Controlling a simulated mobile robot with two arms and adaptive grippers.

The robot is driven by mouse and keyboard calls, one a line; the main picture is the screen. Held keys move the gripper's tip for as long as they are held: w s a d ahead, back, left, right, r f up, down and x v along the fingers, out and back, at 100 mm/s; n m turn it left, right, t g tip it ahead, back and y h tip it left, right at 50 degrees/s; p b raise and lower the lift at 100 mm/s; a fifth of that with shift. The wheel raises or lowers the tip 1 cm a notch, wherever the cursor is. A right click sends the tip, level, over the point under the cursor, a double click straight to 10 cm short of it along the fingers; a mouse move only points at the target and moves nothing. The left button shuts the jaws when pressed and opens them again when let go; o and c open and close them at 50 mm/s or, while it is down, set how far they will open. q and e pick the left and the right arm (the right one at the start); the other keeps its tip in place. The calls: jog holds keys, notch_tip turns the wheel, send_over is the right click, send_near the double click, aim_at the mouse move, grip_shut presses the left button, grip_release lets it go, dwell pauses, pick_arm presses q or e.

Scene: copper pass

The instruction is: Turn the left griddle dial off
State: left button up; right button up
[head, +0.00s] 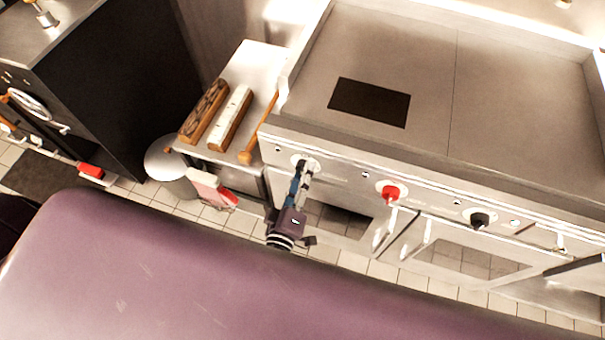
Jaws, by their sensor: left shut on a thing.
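The griddle (520,90) stands at the upper right, with a row of dials along its front panel. The left griddle dial (313,164) is at the left end of that panel; its pale round plate shows, but its knob is mostly hidden by my fingers. My left gripper (301,171) reaches up to it from below and is shut on the dial. The dial's exact angle cannot be made out. My right gripper is not in view.
A red dial (390,192) and a black dial (480,220) sit further right on the panel. A side table (262,60) left of the griddle holds two long blocks and a wooden-handled tool. A round bin (168,160) stands on the tiled floor.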

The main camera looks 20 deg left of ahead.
pick_arm(q)
jog(key=shift+n, duration=0.3)
jog(key=o, duration=1.2)
jog(key=shift+c, duration=0.2)
jog(key=s, duration=1.2)
jog(key=shift+d+r, duration=0.15)
jog(key=shift+r, duration=0.3)
jog(key=shift+f, duration=0.1)
